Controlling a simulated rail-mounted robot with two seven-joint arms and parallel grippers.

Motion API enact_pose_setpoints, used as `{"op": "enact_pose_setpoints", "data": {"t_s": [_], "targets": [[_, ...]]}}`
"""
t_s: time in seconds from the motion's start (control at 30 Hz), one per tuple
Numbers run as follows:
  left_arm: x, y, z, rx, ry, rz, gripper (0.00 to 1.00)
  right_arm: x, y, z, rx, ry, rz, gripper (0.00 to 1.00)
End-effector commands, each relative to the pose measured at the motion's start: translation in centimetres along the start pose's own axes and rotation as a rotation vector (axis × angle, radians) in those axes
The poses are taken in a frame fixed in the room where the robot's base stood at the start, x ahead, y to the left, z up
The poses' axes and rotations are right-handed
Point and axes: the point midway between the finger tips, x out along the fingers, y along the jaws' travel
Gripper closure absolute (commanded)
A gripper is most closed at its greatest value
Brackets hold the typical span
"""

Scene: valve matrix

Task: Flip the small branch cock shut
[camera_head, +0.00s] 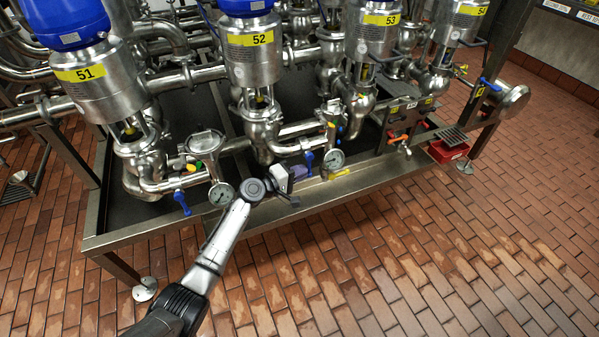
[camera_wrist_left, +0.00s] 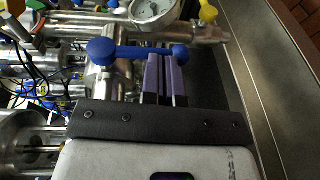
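The branch cock has a blue lever (camera_head: 308,160) beside the pressure gauge under unit 52. In the left wrist view the blue lever (camera_wrist_left: 140,52) lies crosswise, with a round knob at each end. My left gripper (camera_head: 299,172) is just below and left of the lever in the head view. In the left wrist view its two purple fingers (camera_wrist_left: 165,78) stand almost together, with only a thin gap and nothing seen between them. Their tips reach the lever's bar near its right knob; I cannot tell whether they touch it. My right gripper is not in view.
A round gauge (camera_wrist_left: 150,10) and a yellow knob (camera_wrist_left: 208,12) sit just beyond the lever. Another blue lever (camera_head: 181,202) is at left, and an orange handle (camera_head: 397,138) at right. The steel skid edge (camera_head: 345,187) runs in front; the brick floor is open.

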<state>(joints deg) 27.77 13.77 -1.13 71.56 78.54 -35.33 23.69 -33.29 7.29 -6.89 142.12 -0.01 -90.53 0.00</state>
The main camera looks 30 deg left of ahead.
Motion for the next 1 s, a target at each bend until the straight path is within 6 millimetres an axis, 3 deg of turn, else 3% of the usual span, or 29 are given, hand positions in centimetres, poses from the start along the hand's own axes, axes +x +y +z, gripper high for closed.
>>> {"op": "enact_pose_setpoints", "data": {"t_s": [0.23, 0.7, 1.0], "targets": [[-0.7, 0.0, 0.0, -0.001, 0.000, -0.004, 1.00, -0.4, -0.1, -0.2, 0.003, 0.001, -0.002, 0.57], [-6.7, 0.1, 0.0, 0.000, 0.000, -0.001, 1.00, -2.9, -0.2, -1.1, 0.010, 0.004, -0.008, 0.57], [-7.6, 0.0, 0.0, 0.000, 0.000, 0.000, 1.00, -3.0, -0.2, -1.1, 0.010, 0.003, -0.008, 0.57]]}}
